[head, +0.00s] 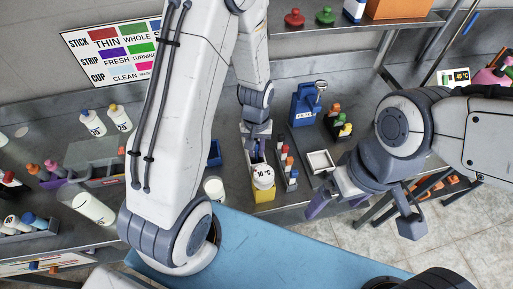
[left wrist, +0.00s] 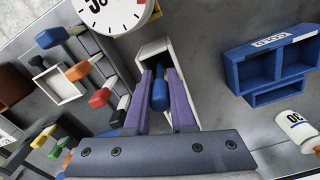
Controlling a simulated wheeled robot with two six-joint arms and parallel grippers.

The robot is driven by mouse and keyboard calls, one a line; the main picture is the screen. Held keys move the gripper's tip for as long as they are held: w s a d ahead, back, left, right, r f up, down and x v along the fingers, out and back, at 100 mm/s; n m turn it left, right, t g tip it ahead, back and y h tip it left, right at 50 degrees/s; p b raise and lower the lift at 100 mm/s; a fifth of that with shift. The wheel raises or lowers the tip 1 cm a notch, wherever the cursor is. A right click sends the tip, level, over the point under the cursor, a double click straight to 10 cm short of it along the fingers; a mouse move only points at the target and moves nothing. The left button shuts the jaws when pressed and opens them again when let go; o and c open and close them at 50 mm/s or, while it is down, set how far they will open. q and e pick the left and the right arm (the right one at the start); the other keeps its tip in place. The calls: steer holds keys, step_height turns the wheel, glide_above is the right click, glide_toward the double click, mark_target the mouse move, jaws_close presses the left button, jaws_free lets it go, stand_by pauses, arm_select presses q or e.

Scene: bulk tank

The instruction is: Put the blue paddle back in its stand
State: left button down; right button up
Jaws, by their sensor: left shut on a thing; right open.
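The white walls of the stand (left wrist: 153,50) show around and behind the handle. The paddle's lower part is hidden, and I cannot tell how deep it sits in the stand. My right gripper (head: 366,212) is open and empty at the right, away from the stand.
A round white dial (head: 263,176) sits at the stand's near end. Beside it are a rack of coloured-topped items (head: 287,165), a white tray (head: 320,162) and a blue holder (head: 305,105). A blue bin (head: 214,153) and a white cup (head: 214,188) stand left.

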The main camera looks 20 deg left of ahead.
arm_select(q)
steer(key=shift+f, duration=0.2)
steer(key=c, duration=0.8)
jaws_free()
steer(key=shift+r, duration=0.1)
steer(key=shift+o, duration=0.2)
